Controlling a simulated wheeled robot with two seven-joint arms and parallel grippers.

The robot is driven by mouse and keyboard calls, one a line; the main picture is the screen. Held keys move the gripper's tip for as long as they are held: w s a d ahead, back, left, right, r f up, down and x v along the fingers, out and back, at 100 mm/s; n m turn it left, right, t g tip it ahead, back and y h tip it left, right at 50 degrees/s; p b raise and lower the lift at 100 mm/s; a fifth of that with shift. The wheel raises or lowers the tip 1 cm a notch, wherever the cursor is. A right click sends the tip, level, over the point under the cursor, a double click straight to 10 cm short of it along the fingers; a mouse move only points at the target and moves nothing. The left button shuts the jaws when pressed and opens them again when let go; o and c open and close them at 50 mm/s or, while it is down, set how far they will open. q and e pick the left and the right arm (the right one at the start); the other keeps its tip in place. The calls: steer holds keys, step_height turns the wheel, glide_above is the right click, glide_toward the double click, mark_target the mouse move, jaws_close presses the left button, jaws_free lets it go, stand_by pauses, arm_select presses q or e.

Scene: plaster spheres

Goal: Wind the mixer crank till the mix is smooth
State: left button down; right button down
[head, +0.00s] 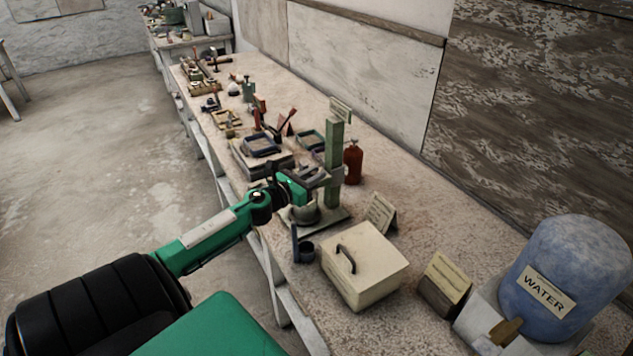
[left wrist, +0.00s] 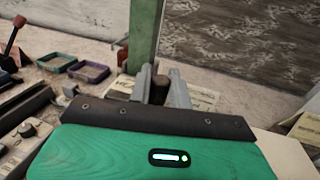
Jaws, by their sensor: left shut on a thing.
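The mixer is a green upright post (head: 334,165) on a flat base, with a bowl (head: 305,214) below its arm. The post also shows in the left wrist view (left wrist: 145,35). My left gripper (head: 316,178) is at the post's upper front, above the bowl. In the left wrist view its two grey fingers (left wrist: 159,88) are shut around a dark brown upright knob (left wrist: 160,83), which looks like the crank handle. The rest of the crank is hidden by my gripper. The mix inside the bowl cannot be made out. My right gripper is in neither view.
A blue water tank (head: 568,270) is at the right. Trays and tools crowd the bench beyond.

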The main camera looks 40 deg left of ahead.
arm_select(q)
steer(key=shift+s+f+m+h+b, duration=0.1)
steer(key=shift+s+m+h+b, duration=0.15)
steer(key=shift+m+h+b, duration=0.55)
steer(key=shift+n, duration=0.3)
steer(key=c, duration=1.6)
jaws_free()
steer(key=s+a+b, duration=0.2)
steer(key=s+b, duration=0.1)
steer(key=s, duration=1)
steer(key=shift+s, duration=0.3)
steer(key=shift+a, duration=0.1)
